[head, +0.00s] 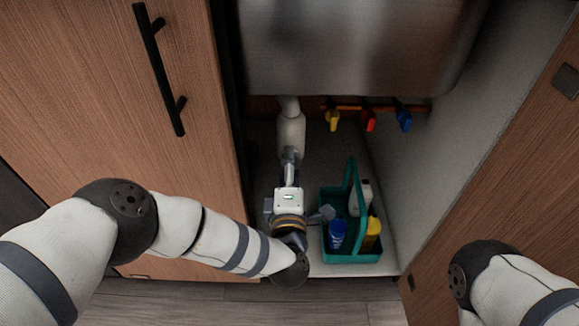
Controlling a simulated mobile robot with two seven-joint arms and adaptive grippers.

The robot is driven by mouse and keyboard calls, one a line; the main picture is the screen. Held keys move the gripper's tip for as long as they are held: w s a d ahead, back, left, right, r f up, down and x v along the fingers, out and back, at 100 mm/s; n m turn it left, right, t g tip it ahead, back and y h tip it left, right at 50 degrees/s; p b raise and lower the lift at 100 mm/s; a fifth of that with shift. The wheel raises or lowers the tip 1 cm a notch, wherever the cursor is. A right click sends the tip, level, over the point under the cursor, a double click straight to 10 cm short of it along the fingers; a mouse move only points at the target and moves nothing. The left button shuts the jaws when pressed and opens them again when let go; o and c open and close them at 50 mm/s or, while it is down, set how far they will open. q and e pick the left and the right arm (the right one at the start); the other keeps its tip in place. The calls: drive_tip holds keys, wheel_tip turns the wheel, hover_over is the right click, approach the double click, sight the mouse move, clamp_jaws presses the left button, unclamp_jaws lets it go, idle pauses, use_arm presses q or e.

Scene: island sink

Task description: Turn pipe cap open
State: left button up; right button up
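The white drain pipe (291,130) hangs below the sink inside the open cabinet. Its lower end, where a cap would sit, is largely hidden by my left gripper (290,163). My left arm reaches in from the left, with the gripper pointing into the cabinet at the pipe's lower end. The fingers overlap that end in the view. I cannot tell whether they touch or grip it. Only part of my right arm shows at the lower right; its gripper is out of view.
A teal caddy (351,258) with several bottles stands on the cabinet floor, close right of my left gripper. Yellow (332,120), red (369,121) and blue (404,121) valves line the back. The steel sink (350,50) hangs above. Wooden doors flank the opening.

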use_arm(q)
drive_tip(key=shift+s, duration=0.1)
drive_tip(key=s, duration=1.2)
drive_tip(key=shift+w, duration=0.1)
